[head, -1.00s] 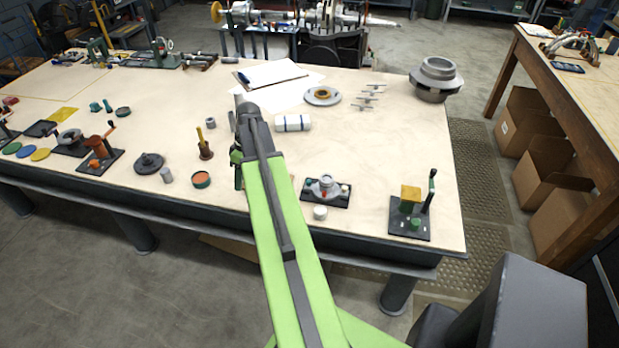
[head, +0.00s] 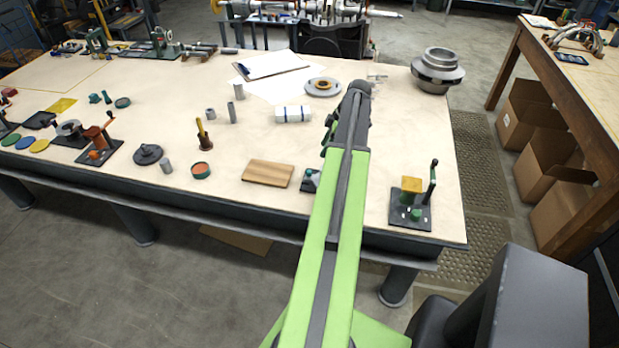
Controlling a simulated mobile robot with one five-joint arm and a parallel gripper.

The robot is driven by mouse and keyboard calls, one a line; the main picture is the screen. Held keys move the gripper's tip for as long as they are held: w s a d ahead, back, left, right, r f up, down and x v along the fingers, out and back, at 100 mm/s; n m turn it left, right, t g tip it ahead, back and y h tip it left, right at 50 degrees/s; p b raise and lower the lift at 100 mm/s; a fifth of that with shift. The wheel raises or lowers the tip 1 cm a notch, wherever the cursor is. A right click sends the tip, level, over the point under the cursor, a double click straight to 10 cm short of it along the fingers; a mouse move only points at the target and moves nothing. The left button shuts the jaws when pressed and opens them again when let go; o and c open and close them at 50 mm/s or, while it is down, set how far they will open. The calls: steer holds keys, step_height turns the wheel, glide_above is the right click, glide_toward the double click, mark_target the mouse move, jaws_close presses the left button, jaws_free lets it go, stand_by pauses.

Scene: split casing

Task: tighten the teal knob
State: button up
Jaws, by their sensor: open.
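The split casing stands on a small dark base plate (head: 308,186) near the front edge of the bench. My arm hides most of it; only its left end shows. A small teal knob (head: 311,174) shows at that end, just left of my arm. I cannot tell how far it is screwed in. My gripper (head: 328,138) is partly hidden by my own arm. Its dark parts show left of the arm, above and beyond the casing in the picture. It is open, and I see nothing held in it.
A wooden board (head: 268,173) lies left of the casing. A dark plate with a yellow block and lever (head: 411,204) stands to the right. A white roll (head: 292,114) and a flanged disc (head: 323,87) lie farther back.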

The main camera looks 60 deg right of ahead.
mark_target(310, 172)
steer(key=b+x, duration=1)
steer(key=x, duration=0.3)
steer(key=shift+s+f+b, duration=0.15)
steer(key=shift+f+b, duration=0.05)
steer(key=shift+b, duration=0.15)
steer(key=shift+f, duration=0.15)
